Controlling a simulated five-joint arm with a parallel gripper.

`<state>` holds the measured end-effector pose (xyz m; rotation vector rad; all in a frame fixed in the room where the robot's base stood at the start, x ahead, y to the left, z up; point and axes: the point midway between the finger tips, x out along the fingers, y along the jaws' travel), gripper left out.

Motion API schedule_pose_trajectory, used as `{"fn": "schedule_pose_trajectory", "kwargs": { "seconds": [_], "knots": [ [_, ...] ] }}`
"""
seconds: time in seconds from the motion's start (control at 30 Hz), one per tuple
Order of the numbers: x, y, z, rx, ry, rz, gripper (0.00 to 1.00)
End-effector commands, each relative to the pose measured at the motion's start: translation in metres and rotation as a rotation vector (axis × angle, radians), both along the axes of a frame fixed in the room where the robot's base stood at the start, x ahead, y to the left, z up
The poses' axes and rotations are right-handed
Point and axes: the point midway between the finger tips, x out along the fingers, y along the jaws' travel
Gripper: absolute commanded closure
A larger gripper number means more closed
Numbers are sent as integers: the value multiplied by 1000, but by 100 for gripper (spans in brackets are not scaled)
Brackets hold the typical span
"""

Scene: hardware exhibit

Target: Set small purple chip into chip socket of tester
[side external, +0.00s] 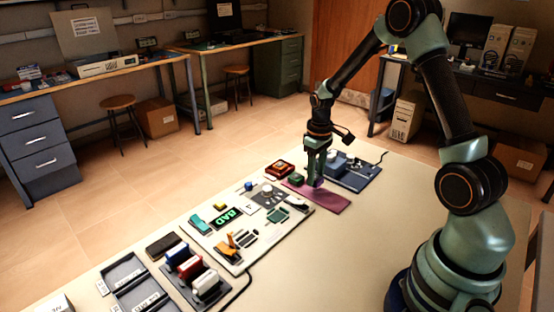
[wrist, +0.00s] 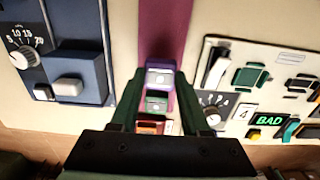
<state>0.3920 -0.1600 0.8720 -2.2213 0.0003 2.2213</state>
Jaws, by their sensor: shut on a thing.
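My gripper (side external: 317,183) points down over the magenta mat (side external: 333,203). In the wrist view my gripper (wrist: 161,77) is shut on the small purple chip (wrist: 160,78), which sits between its fingertips. The side view shows only a bit of purple at the fingertips. The tester (side external: 240,258) is a pale panel left of the mat, with a lit green BAD display (side external: 228,217). A green square part with side tabs (wrist: 251,77), possibly the chip socket, is on the panel; it also shows in the side view (side external: 278,214).
A green chip (wrist: 157,102) and a red-orange block (side external: 279,168) are beside the gripper. A blue device (side external: 356,176) with a dial stands right of the mat. Dark trays (side external: 135,284) and a rack of coloured blocks (side external: 195,274) lie at front left. The table's right part is clear.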

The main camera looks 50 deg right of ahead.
Motion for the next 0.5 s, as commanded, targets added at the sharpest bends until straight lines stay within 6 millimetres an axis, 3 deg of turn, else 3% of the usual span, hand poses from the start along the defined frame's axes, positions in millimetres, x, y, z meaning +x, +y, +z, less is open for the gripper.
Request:
{"fn": "schedule_pose_trajectory", "kwargs": {
  "seconds": [0.5],
  "knots": [
    [0,0,36,0,-1,0,98]
  ]
}}
